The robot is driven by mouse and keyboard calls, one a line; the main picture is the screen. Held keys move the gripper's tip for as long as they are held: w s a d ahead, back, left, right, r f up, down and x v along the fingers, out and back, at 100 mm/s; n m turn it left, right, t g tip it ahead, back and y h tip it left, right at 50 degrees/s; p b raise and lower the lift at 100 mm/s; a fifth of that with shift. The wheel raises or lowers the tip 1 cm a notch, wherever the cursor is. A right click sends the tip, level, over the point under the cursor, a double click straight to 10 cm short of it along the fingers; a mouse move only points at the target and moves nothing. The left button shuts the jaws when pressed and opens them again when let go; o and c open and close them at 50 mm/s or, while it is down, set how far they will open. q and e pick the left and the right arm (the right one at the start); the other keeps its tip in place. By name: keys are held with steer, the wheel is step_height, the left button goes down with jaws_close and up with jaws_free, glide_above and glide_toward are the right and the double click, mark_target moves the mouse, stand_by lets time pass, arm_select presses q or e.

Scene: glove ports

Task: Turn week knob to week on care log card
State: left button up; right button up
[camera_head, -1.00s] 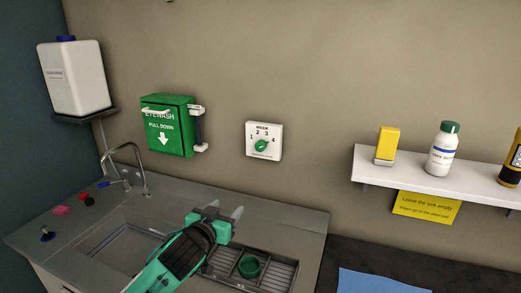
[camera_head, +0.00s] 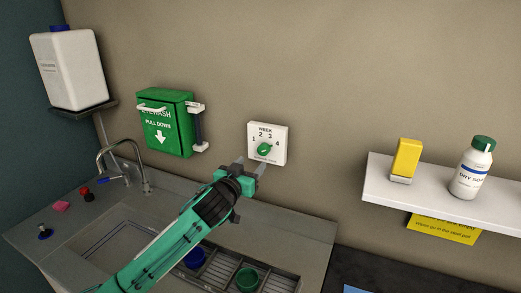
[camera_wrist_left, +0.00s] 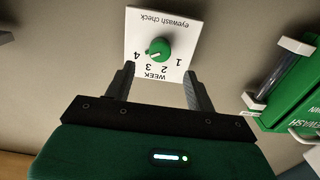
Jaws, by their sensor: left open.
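The week knob (camera_head: 263,149) is a green dial on a white wall plate (camera_head: 281,134) marked WEEK with numbers 1 to 4. It also shows upside down in the left wrist view (camera_wrist_left: 160,47), where a pale mark on its rim faces roughly toward the 4. My left gripper (camera_head: 251,165) is open and empty, just in front of and below the plate. In the left wrist view its fingers (camera_wrist_left: 158,75) stand apart on either side of the plate's WEEK edge, short of the knob. I see no care log card. My right gripper is out of view.
A green eyewash box (camera_head: 166,123) with a white handle and side bracket is on the wall left of the plate. A sink with a faucet (camera_head: 140,165) lies below. A white shelf (camera_head: 430,197) holds a yellow item and a bottle at right.

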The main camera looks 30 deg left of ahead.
mark_target(262, 152)
arm_select(q)
steer(key=w+p, duration=0.1)
steer(key=w, duration=0.2)
steer(key=w+p, duration=0.1)
steer(key=w, duration=0.2)
steer(key=shift+w+a+r, duration=0.1)
steer(key=shift+w+a, duration=0.1)
steer(key=shift+w, duration=0.1)
steer(key=shift+w+p, duration=0.3)
steer(key=shift+w, duration=0.25)
steer(key=shift+f, duration=0.2)
steer(key=c, duration=1)
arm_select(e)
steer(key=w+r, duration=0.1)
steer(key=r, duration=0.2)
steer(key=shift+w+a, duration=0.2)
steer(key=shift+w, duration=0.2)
